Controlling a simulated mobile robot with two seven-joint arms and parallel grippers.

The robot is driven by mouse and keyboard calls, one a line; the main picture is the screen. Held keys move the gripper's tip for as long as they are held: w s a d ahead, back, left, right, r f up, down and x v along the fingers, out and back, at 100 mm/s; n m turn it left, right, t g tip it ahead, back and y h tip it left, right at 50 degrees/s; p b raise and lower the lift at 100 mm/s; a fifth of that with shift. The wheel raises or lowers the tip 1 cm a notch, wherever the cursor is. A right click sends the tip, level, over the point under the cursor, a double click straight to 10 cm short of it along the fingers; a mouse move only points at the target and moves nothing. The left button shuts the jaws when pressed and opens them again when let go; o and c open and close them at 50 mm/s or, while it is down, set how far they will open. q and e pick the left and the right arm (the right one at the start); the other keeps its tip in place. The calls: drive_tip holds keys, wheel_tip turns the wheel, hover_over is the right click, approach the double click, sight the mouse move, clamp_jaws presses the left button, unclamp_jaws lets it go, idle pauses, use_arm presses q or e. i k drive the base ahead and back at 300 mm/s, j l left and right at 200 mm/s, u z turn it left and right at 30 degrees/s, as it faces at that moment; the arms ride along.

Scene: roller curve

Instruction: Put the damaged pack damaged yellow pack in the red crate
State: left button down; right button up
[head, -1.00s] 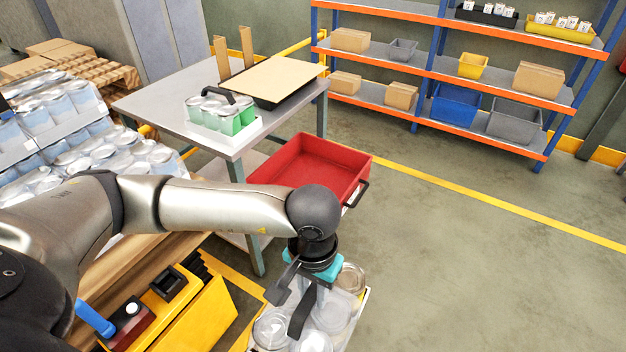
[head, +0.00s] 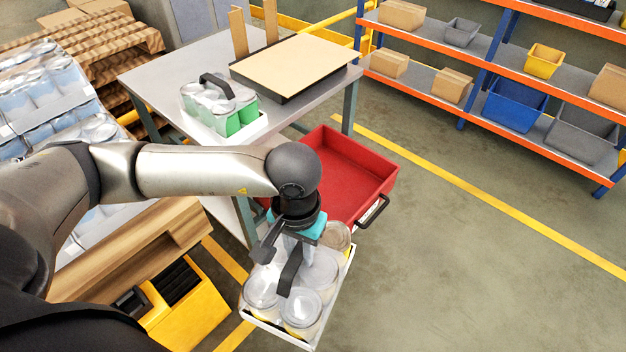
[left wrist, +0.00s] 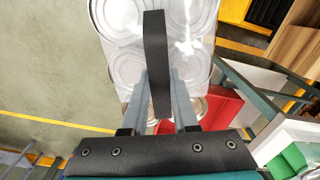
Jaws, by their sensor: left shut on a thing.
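My left gripper (head: 294,258) is shut on the dark handle of a pack of cans (head: 302,310), which hangs in a white tray below it. The cans have clear-grey lids, with yellowish colour low on their sides. In the left wrist view the fingers (left wrist: 160,98) close on the handle strap (left wrist: 155,50) above the can lids. The red crate (head: 352,170) is empty as far as I see, beside the metal table, just behind and right of the held pack. Its near left part is hidden by my arm. My right gripper is not in view.
The grey table (head: 165,80) carries a green pack (head: 220,105) in a white tray and a tan board (head: 300,68). Wrapped can stacks (head: 45,90) stand at left, a yellow machine (head: 190,310) below. Shelving (head: 480,75) is at back right. The floor at right is clear.

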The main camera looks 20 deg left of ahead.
sight(331, 197)
drive_tip(key=i+u, duration=0.45)
drive_tip(key=i, duration=0.5)
drive_tip(key=i+z, duration=0.25)
drive_tip(key=z, duration=0.15)
